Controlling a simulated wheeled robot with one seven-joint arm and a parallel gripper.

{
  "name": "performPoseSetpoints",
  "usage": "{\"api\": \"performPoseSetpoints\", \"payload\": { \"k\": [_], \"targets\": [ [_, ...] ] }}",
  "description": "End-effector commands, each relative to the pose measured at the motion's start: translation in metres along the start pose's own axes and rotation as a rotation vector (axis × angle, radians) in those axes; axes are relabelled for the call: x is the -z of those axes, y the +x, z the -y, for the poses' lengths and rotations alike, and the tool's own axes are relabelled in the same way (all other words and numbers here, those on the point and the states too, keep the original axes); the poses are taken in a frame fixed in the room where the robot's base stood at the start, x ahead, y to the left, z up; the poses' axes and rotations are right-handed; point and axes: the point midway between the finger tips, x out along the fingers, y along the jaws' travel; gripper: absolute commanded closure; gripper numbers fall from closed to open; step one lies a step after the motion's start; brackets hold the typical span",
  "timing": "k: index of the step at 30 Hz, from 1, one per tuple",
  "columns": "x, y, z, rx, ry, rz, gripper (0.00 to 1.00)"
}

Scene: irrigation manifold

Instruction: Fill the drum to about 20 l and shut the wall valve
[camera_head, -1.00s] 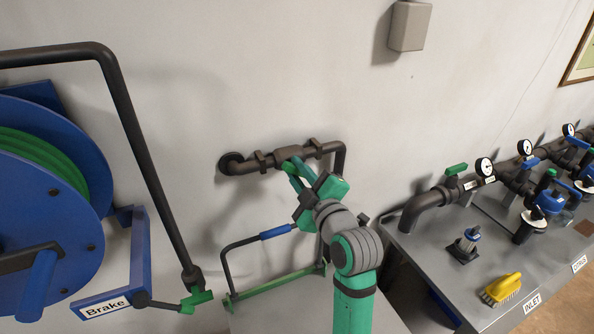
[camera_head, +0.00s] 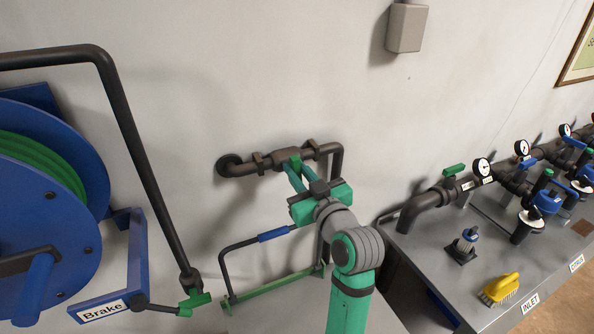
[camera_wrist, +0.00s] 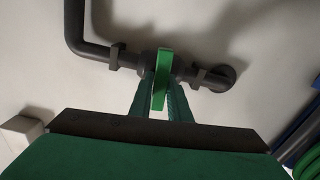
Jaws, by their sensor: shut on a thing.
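The wall valve sits in a dark pipe (camera_head: 240,169) on the wall, and its body (camera_head: 284,158) is just beyond my gripper. Its green lever (camera_wrist: 162,66) shows in the wrist view, standing upright across the pipe in the picture. My gripper (camera_head: 296,174) is shut on this lever, with one green finger on each side of it. The pipe bends down at its right end, and its outlet is hidden behind my arm. I cannot make out the drum or any water level in these views.
A blue hose reel (camera_head: 50,215) with a brake lever stands at left. A green frame (camera_head: 265,291) with a blue-gripped handle is below the valve. At right, a grey bench (camera_head: 431,246) carries the manifold with gauges, and a yellow brush (camera_head: 500,288). Bare wall surrounds the pipe.

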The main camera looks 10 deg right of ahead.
Motion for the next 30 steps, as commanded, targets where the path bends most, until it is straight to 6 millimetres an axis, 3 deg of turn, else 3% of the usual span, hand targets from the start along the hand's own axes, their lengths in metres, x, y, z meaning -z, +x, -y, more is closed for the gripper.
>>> {"api": "performPoseSetpoints", "payload": {
  "k": [9, 24, 25, 27, 30],
  "targets": [
    [-0.0014, -0.0002, -0.0010, -0.001, 0.105, 0.003, 1.00],
    [-0.0018, -0.0016, -0.0033, -0.004, 0.123, 0.004, 1.00],
    [-0.0018, -0.0016, -0.0033, -0.004, 0.123, 0.004, 0.79],
    [-0.0017, -0.0015, -0.0033, -0.004, 0.122, 0.003, 0.65],
    [-0.0013, -0.0013, -0.0033, -0.004, 0.122, 0.003, 0.65]
  ]
}}
